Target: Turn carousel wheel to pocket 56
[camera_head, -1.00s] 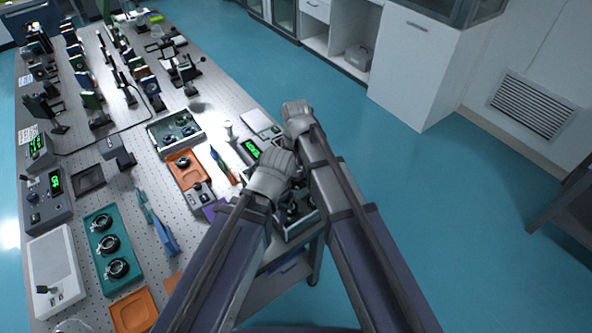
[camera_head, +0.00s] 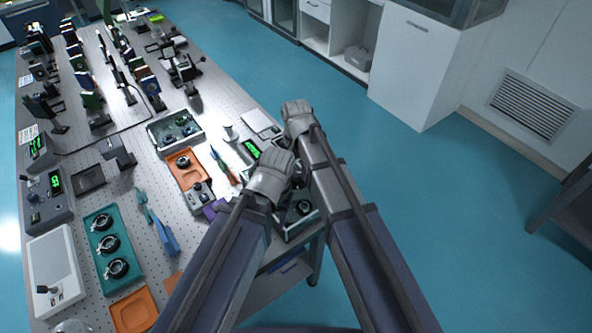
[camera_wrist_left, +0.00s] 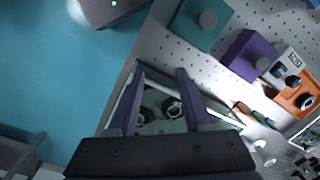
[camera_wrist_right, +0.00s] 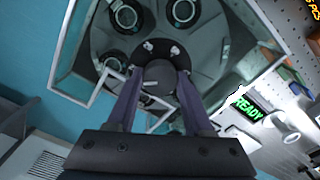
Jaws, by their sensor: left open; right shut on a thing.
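The carousel wheel (camera_wrist_right: 110,45) is a grey disc with round dark-ringed pockets, seen in the right wrist view. A dark hub with a grey knob (camera_wrist_right: 160,76) stands at its middle. My right gripper (camera_wrist_right: 158,82) is shut on this knob, one finger on each side. My left gripper (camera_wrist_left: 161,76) is open and empty over a framed tray (camera_wrist_left: 160,125) holding dark round parts. In the head view, both wrists hide the fingertips and most of the wheel. No pocket number is legible.
A green display (camera_wrist_right: 246,107) reading READY is right of the wheel. Purple (camera_wrist_left: 250,55) and teal (camera_wrist_left: 203,22) blocks and an orange tray (camera_wrist_left: 298,92) lie near my left gripper. The optical table (camera_head: 150,185) is crowded on the left; open floor (camera_head: 400,190) lies right.

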